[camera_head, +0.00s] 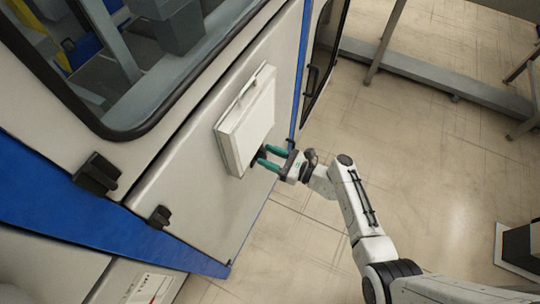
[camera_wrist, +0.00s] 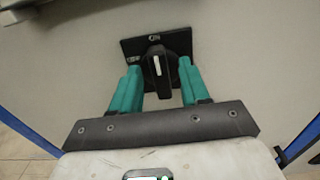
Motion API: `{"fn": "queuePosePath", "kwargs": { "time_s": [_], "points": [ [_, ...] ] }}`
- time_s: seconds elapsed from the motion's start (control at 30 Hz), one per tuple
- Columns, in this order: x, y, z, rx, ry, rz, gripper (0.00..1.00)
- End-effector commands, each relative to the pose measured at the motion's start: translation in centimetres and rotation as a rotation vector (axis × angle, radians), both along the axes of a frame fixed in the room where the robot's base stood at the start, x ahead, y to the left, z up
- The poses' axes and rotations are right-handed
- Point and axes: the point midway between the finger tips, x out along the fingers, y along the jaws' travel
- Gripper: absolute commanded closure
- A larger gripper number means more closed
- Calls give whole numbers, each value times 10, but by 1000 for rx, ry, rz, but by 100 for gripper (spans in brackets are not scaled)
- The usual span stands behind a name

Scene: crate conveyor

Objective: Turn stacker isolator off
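The isolator switch is a black rotary knob (camera_wrist: 158,72) with a white mark on a black square plate (camera_wrist: 129,48). The plate bears small white labels at its top and left. The knob points roughly upright in the wrist view. My gripper (camera_wrist: 160,80) has green fingers, one on each side of the knob. They are apart, with gaps visible between them and the knob. In the head view my gripper (camera_head: 266,157) is at the lower right of a white box (camera_head: 245,118) on the machine's panel, and it hides most of the switch.
The pale panel (camera_head: 190,170) carries black hinges (camera_head: 97,174) at its left. A window (camera_head: 170,60) is above it. Open floor (camera_head: 440,170) lies to the right, with a grey rail (camera_head: 440,80) across it. A dark box (camera_head: 520,248) stands at the lower right.

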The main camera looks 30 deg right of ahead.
Motion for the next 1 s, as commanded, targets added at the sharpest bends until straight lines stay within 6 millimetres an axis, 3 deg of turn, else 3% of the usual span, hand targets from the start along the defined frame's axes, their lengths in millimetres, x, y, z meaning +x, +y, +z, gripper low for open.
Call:
{"fn": "queuePosePath", "kwargs": {
  "time_s": [0.07, 0.47, 1.0],
  "points": [
    [0, 0, 0, 0, 0, 0, 62],
    [0, 0, 0, 0, 0, 0, 100],
    [-1, 0, -2, -83, -60, 0, 100]
  ]
}}
